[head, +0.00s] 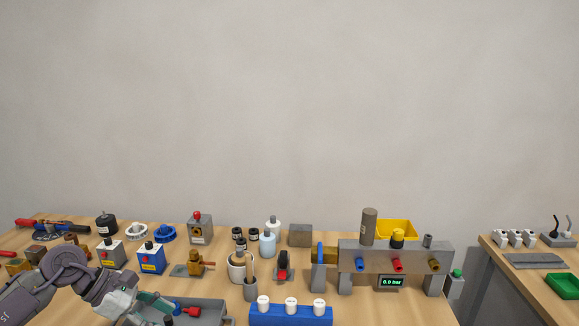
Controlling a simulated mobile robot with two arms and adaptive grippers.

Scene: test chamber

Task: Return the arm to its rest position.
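My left arm enters at the lower left of the head view, bent at a grey joint. Its gripper (158,304) is low in the picture, at the left end of a grey tray (214,309). Small red and blue parts show close to the fingertips, in or above the tray. The fingers are small and partly cut by the frame's lower edge, so whether they are open or hold something cannot be told. My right arm and gripper are not in view.
A blue box (151,258) and a white box (110,252) stand just beyond my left gripper. A blue rack (290,315) with white caps is at the front. A grey valve manifold (376,257) stands to the right. A second table (497,252) is across a gap.

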